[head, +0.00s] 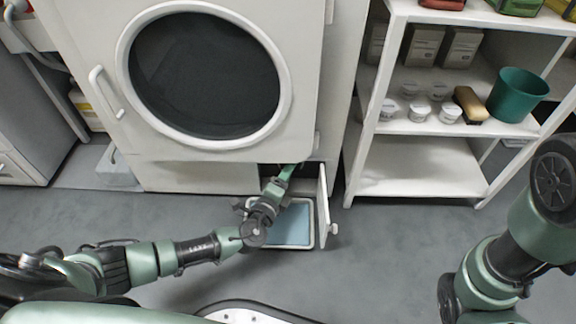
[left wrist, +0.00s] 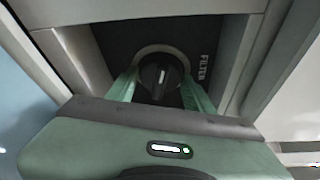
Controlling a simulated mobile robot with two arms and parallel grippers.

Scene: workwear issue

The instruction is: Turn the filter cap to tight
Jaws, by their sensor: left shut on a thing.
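The filter cap (left wrist: 162,72) is a round black knob with a short white mark, set in a pale ring inside a dark recess lettered "FILTER" at its right. In the left wrist view the white mark stands nearly upright. My left gripper (left wrist: 160,92) has its green fingers on either side of the cap and is shut on it. In the head view the left gripper (head: 287,171) reaches into the low opening under the machine's round door; the cap is hidden there. My right arm shows at the right edge, but its gripper is out of view.
The small white flap (head: 323,207) of the opening stands open just right of my left gripper. A shallow tray (head: 309,242) with a light blue inside lies on the floor beneath my left wrist. A white shelf unit (head: 420,167) stands to the right. The grey floor between is clear.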

